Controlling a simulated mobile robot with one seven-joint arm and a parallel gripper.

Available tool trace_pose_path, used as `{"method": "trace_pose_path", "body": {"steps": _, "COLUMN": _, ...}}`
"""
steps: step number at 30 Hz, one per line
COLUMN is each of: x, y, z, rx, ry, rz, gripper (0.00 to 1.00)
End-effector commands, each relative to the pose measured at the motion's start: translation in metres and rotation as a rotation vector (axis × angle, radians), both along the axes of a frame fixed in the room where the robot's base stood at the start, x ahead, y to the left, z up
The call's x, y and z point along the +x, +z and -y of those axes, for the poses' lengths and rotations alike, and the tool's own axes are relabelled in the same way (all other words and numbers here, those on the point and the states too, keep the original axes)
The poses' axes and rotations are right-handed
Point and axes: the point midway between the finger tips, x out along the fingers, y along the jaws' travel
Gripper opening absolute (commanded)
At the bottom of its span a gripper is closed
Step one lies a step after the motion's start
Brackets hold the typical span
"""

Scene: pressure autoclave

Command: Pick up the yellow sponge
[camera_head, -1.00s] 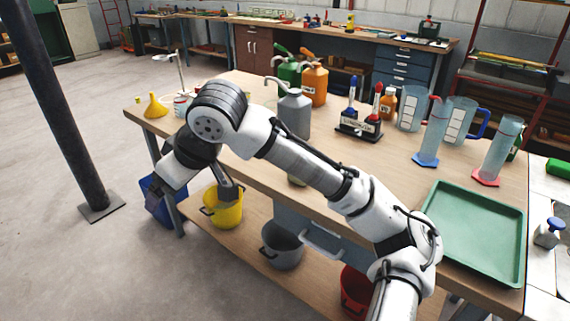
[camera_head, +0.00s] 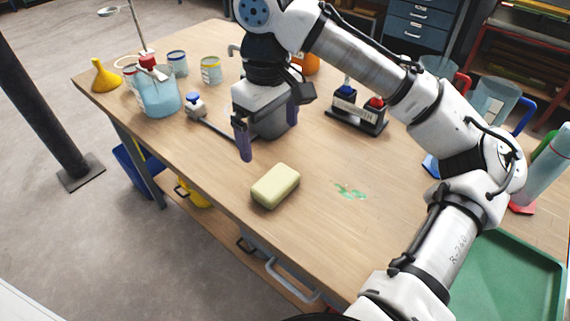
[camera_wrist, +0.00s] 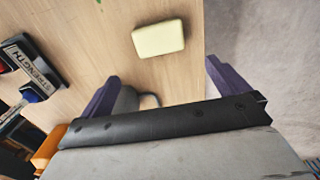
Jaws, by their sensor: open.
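The yellow sponge (camera_head: 275,186) is a pale yellow block with rounded edges, lying flat on the wooden table (camera_head: 225,185) near its front edge. It also shows in the wrist view (camera_wrist: 159,38), beyond the fingertips. My gripper (camera_head: 269,132) is above the table, behind the sponge in the head view, with its two purple fingers spread apart. Nothing is between them at the tips. In the wrist view my gripper (camera_wrist: 162,75) shows one finger to each side, with the sponge ahead of the gap. The sponge and the fingers are apart.
A black holder (camera_head: 357,117) with red and blue tops is to the right. A blue-liquid bottle (camera_head: 158,94) and a yellow funnel (camera_head: 105,77) are left. A green tray (camera_head: 510,275) lies at lower right. Green spots (camera_head: 350,190) mark the table.

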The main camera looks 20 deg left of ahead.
Motion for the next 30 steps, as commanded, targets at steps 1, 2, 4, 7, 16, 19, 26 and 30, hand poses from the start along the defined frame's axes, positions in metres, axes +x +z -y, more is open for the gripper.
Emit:
{"method": "trace_pose_path", "body": {"steps": 1, "x": 0.000, "y": -0.002, "z": 0.000, "rx": 0.000, "ry": 0.001, "rz": 0.000, "gripper": 1.00}}
{"method": "trace_pose_path", "body": {"steps": 2, "x": 0.000, "y": -0.004, "z": 0.000, "rx": 0.000, "ry": 0.000, "rz": -0.001, "gripper": 1.00}}
{"method": "trace_pose_path", "body": {"steps": 4, "x": 0.000, "y": -0.013, "z": 0.000, "rx": -0.001, "ry": 0.000, "rz": -0.003, "gripper": 1.00}}
{"method": "trace_pose_path", "body": {"steps": 7, "x": -0.001, "y": -0.032, "z": 0.000, "rx": 0.000, "ry": 0.001, "rz": -0.003, "gripper": 1.00}}
{"method": "trace_pose_path", "body": {"steps": 16, "x": 0.000, "y": -0.081, "z": 0.000, "rx": 0.000, "ry": 0.000, "rz": -0.001, "gripper": 1.00}}
{"method": "trace_pose_path", "body": {"steps": 19, "x": 0.000, "y": -0.086, "z": 0.000, "rx": 0.000, "ry": 0.001, "rz": -0.001, "gripper": 1.00}}
{"method": "trace_pose_path", "body": {"steps": 26, "x": 0.001, "y": -0.113, "z": -0.002, "rx": -0.001, "ry": 0.001, "rz": -0.001, "gripper": 1.00}}
{"method": "trace_pose_path", "body": {"steps": 30, "x": 0.001, "y": -0.132, "z": -0.003, "rx": 0.000, "ry": 0.000, "rz": -0.001, "gripper": 1.00}}
